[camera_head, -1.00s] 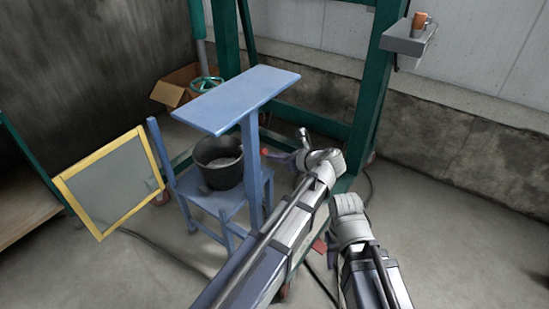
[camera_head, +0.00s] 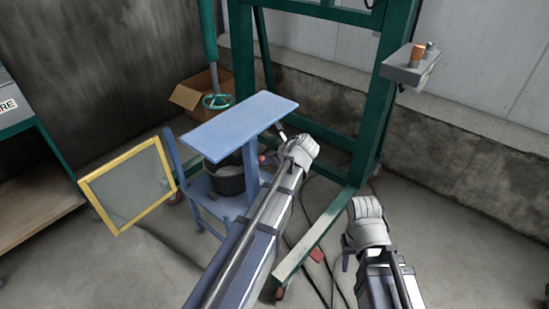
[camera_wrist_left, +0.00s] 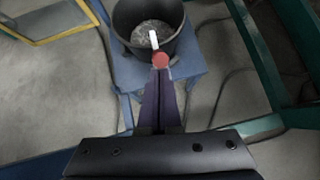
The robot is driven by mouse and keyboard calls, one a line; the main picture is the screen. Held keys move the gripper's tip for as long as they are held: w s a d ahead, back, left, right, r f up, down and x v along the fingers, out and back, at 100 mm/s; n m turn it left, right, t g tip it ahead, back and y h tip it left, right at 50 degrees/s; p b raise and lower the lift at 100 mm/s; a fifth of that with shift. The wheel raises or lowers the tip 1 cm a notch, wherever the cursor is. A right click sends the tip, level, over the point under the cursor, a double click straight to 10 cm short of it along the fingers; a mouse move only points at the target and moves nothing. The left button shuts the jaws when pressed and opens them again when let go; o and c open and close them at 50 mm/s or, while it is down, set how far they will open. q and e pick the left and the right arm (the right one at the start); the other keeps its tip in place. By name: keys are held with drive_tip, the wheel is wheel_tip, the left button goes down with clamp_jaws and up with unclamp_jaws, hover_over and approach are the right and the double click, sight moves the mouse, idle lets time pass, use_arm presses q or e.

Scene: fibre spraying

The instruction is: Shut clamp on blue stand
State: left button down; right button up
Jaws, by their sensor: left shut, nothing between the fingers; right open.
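The blue stand (camera_head: 240,123) has a flat top board, a post and a lower seat that carries a black bucket (camera_head: 228,180). In the left wrist view, a small red-ended piece with a pale bar, apparently the clamp (camera_wrist_left: 160,60), appears in front of the bucket (camera_wrist_left: 172,47). My left gripper (camera_head: 269,157) is beside the stand's post, on its right. Its dark fingers (camera_wrist_left: 160,78) are shut and empty, with tips at or very near the red end; contact cannot be told. My right gripper (camera_head: 349,246) is open and empty, low at the right, away from the stand.
A green frame (camera_head: 372,120) rises behind, its foot (camera_head: 318,235) running along the floor near my arms. A yellow-edged panel (camera_head: 128,185) leans left of the stand. A cardboard box (camera_head: 190,95) stands behind. Cables lie on the floor; the right floor is clear.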

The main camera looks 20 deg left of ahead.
use_arm(q)
drive_tip(key=shift+w+a+r+h+p, duration=0.3)
drive_tip(key=shift+a+r+p, duration=0.3)
drive_tip(key=shift+r, duration=0.15)
drive_tip(key=shift+w+a, duration=0.1)
drive_tip(key=shift+a, duration=0.2)
drive_tip(key=shift+w+a+r+p, duration=0.15)
drive_tip(key=shift+w+a+p, duration=0.1)
drive_tip(key=shift+a, duration=0.45)
drive_tip(key=shift+w+a+r+p, duration=0.1)
drive_tip(key=shift+w+a+r, duration=0.1)
drive_tip(key=shift+a, duration=0.5)
drive_tip(key=shift+w+a+r+p, duration=0.1)
drive_tip(key=shift+w+a+p, duration=0.15)
drive_tip(key=shift+a, duration=0.45)
use_arm(e)
drive_tip(key=shift+r, duration=1.8)
use_arm(q)
drive_tip(key=shift+d+r, duration=0.1)
drive_tip(key=shift+r, duration=0.1)
drive_tip(key=s+d+r+p, duration=0.1)
drive_tip(key=s+d+p, duration=0.1)
drive_tip(key=s+d, duration=0.5)
drive_tip(key=d, duration=0.5)
drive_tip(key=shift+r, duration=0.4)
use_arm(e)
wheel_tip(320, 180, up, 2)
drive_tip(key=shift+a+r, duration=0.1)
drive_tip(key=shift+s, duration=0.1)
